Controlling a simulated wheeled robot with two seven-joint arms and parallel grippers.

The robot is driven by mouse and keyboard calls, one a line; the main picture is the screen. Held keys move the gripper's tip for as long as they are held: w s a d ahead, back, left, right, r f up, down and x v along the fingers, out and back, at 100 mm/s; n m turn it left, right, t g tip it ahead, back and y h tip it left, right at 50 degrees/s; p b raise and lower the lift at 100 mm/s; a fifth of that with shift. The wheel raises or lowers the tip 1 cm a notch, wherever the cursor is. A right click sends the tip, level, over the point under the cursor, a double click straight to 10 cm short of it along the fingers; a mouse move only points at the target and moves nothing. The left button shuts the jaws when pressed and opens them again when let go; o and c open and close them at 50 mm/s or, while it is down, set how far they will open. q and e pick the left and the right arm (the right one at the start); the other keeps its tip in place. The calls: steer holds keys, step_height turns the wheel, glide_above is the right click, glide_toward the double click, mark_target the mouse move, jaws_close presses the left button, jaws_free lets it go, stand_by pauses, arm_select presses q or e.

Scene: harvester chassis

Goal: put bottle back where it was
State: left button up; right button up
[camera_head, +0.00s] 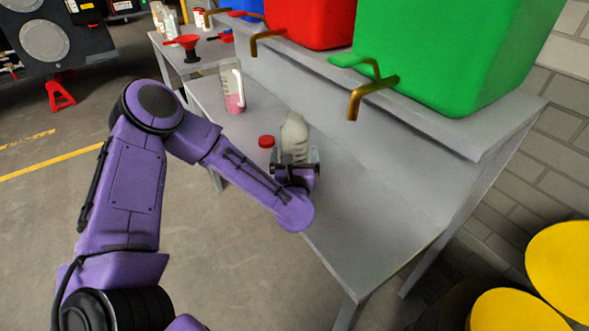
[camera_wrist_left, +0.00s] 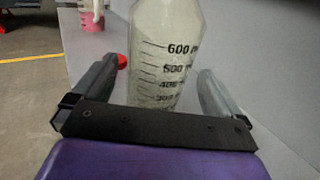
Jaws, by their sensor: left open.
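A pale translucent bottle (camera_head: 294,134) stands on the grey bench (camera_head: 375,220) under the tanks. In the left wrist view the bottle (camera_wrist_left: 165,55) shows black volume marks and stands upright between my fingers. My left gripper (camera_head: 296,164) is open around the bottle, one finger on each side. In the wrist view, gaps show between the bottle and both fingers of the gripper (camera_wrist_left: 162,90). The bottle's lower part is hidden by my gripper. My right gripper is not in view.
A red cap (camera_head: 266,141) lies on the bench left of the bottle. A jug with pink liquid (camera_head: 233,90) stands farther back. Green (camera_head: 455,50) and red (camera_head: 310,20) tanks with brass taps overhang the bench. Yellow drums (camera_head: 560,265) stand at the lower right. The near bench end is clear.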

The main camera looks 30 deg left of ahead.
arm_select(q)
steer(key=b+v, duration=0.1)
steer(key=v, duration=0.6)
steer(key=shift+s+d, duration=0.1)
steer(key=shift+s, duration=0.05)
